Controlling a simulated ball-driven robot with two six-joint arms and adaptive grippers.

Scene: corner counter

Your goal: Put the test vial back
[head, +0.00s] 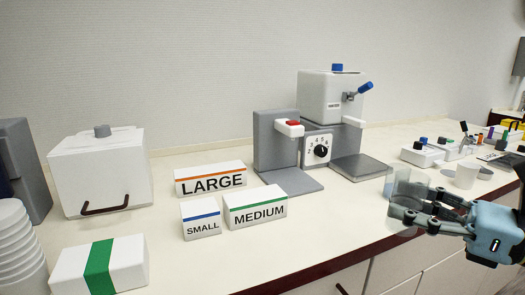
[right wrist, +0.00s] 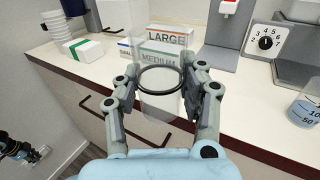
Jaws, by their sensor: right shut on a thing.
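My right gripper (head: 408,208) is in front of the counter's front edge at the right of the head view. In the right wrist view its two fingers (right wrist: 162,95) are shut on either side of a clear, wide cylinder with a dark round rim, which I take to be the test vial (right wrist: 160,108). The vial is upright and seems clear of the counter.
A clear graduated beaker (right wrist: 305,112) stands on the counter right of the vial.

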